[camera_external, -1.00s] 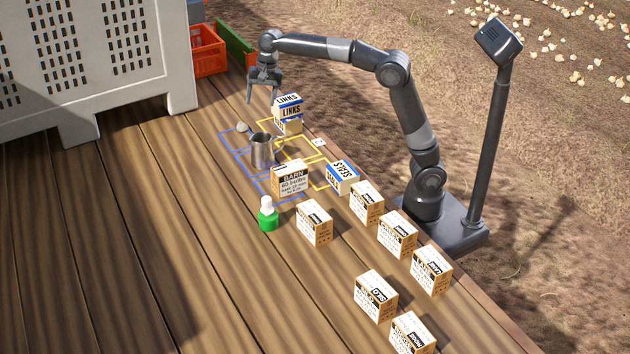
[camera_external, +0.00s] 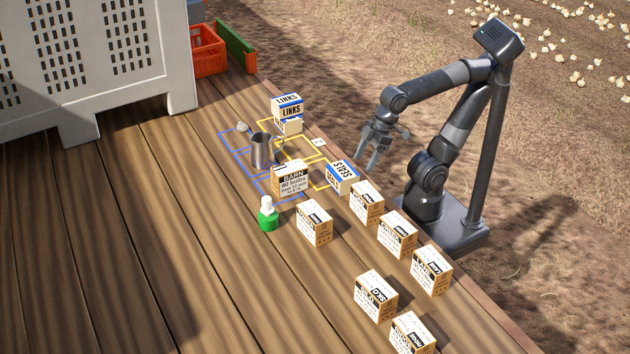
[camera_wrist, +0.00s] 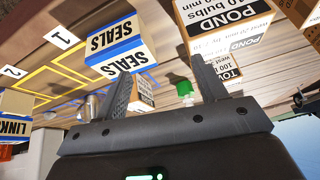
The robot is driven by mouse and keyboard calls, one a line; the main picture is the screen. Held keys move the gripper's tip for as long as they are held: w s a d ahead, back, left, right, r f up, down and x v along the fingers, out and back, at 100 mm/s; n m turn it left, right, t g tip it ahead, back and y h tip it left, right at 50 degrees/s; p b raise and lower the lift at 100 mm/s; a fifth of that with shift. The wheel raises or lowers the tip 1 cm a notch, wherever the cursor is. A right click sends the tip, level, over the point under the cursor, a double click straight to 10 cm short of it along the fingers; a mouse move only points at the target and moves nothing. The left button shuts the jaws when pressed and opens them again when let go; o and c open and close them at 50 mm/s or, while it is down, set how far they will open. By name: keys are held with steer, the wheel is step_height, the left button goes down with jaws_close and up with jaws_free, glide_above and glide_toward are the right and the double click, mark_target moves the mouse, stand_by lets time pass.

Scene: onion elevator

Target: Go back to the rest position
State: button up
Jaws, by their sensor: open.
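My gripper (camera_external: 369,160) is open and empty in the external view. It hangs off the right edge of the wooden deck, close to my base, with its fingers pointing down. The LINKS boxes (camera_external: 288,108) are stacked farther back on the deck.
A metal jug (camera_external: 262,152), a BARN box (camera_external: 290,180) and a green-and-white bottle (camera_external: 268,215) stand near blue and yellow outlines. Several labelled boxes (camera_external: 397,234) line the deck's right side. A large pale crate (camera_external: 95,60) and an orange crate (camera_external: 208,50) stand behind.

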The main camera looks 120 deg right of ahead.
steer(key=shift+s+a+f+n, duration=0.35)
steer(key=shift+s+f+n, duration=0.05)
steer(key=shift+s+f, duration=0.2)
steer(key=shift+s+a+f+n, duration=0.35)
steer(key=shift+s+f+n, duration=0.05)
steer(key=shift+s+f, duration=0.15)
stand_by(0.5)
